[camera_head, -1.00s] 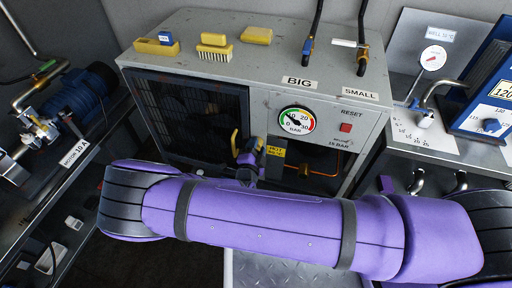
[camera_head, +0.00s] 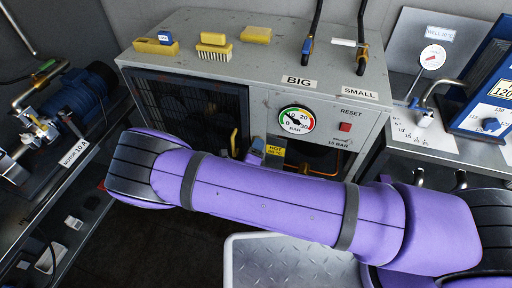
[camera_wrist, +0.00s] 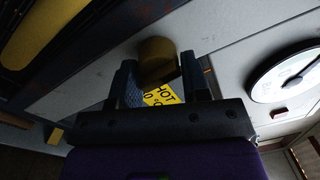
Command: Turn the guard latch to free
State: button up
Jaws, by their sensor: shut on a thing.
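The guard latch is a small brass-coloured knob (camera_wrist: 157,52) on the grey cabinet face, seen in the wrist view. My gripper (camera_wrist: 163,76) has one dark finger on each side of it, shut on it. In the head view my gripper (camera_head: 257,147) is at the right edge of the dark mesh guard (camera_head: 185,105), mostly behind my purple arm. The latch cannot be made out there. The guard has a yellow handle (camera_head: 234,142) just left of my gripper.
A yellow HOT label (camera_head: 275,151) sits just right of my gripper, by an opening with a copper pipe. Above are a pressure gauge (camera_head: 296,120) and a red reset button (camera_head: 345,127). Brushes and yellow blocks lie on the cabinet top. A motor (camera_head: 82,92) stands left.

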jog(key=shift+s+f+m, duration=0.15)
jog(key=shift+f+m, duration=0.1)
jog(key=shift+m, duration=0.35)
jog(key=o, duration=0.8)
jog(key=shift+o, duration=0.4)
jog(key=shift+r, duration=0.1)
jog(key=v, duration=1)
jog(key=shift+s, duration=0.3)
jog(key=shift+a, duration=0.15)
